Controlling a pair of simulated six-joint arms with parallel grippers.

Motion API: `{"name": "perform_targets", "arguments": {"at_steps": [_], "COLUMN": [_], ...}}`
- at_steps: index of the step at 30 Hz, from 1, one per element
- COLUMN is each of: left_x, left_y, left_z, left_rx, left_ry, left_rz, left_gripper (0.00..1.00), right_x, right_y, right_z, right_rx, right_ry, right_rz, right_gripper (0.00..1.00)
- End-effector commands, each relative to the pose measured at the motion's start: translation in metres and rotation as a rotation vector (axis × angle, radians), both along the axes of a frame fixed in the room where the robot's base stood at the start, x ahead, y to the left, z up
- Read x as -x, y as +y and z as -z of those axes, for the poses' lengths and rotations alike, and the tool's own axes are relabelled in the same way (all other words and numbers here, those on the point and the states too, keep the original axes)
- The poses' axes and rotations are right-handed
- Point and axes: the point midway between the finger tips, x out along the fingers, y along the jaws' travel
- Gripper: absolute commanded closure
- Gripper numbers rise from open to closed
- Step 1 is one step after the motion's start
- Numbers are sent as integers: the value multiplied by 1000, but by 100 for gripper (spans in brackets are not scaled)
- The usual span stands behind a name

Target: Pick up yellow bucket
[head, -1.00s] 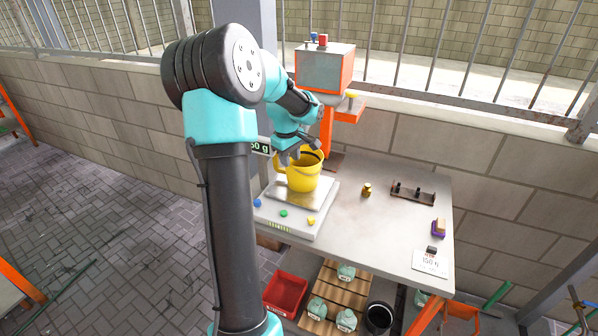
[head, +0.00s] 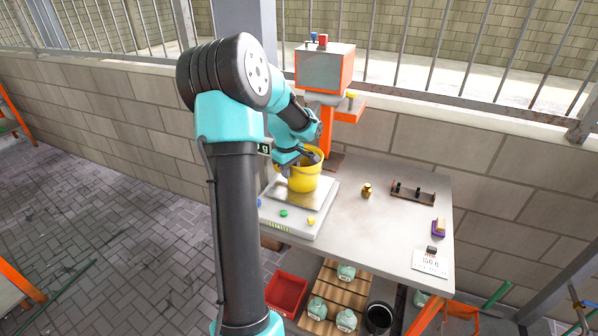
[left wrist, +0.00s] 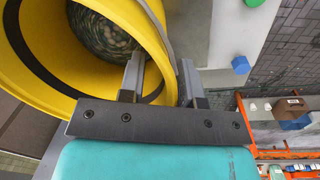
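The yellow bucket (head: 306,181) stands upright on the metal plate of the scale (head: 320,212) in the head view. In the left wrist view the bucket (left wrist: 30,80) fills the left side, its open mouth showing a dark, pebbly mass inside. My left gripper (head: 292,170) is at the bucket's left rim. In the left wrist view the left gripper (left wrist: 163,82) has one finger inside the bucket and one outside, with the wall between them. The fingers are apart, and a gap shows between the inner finger and the wall. My right gripper is not in view.
Blue, green (head: 283,213) and yellow (head: 311,221) buttons line the scale's front. A small brass weight (head: 366,190), a dark rack (head: 412,193) and a paper card (head: 431,262) lie on the grey table (head: 375,230). An orange-framed box (head: 325,68) stands behind.

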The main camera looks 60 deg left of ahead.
Motion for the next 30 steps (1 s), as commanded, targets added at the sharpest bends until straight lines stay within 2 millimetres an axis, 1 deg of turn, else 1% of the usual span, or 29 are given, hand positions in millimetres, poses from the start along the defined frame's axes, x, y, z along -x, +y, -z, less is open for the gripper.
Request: {"name": "perform_targets", "arguments": {"at_steps": [1, 2, 9, 24, 30], "left_x": [0, 0, 0, 0, 1], "left_y": [0, 0, 0, 0, -2], "left_z": [0, 0, 0, -1, -7], "left_rx": [0, 0, 0, 0, 0], "left_ry": [0, 0, 0, 0, 0], "left_rz": [0, 0, 0, 0, 2], "left_gripper": [74, 77, 100, 100, 100], "right_x": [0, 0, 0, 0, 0], "right_y": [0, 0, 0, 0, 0], "right_z": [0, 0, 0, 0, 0], "right_rx": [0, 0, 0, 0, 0], "right_ry": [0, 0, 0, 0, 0], "right_rz": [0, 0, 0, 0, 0], "right_gripper": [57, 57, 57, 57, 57]}}
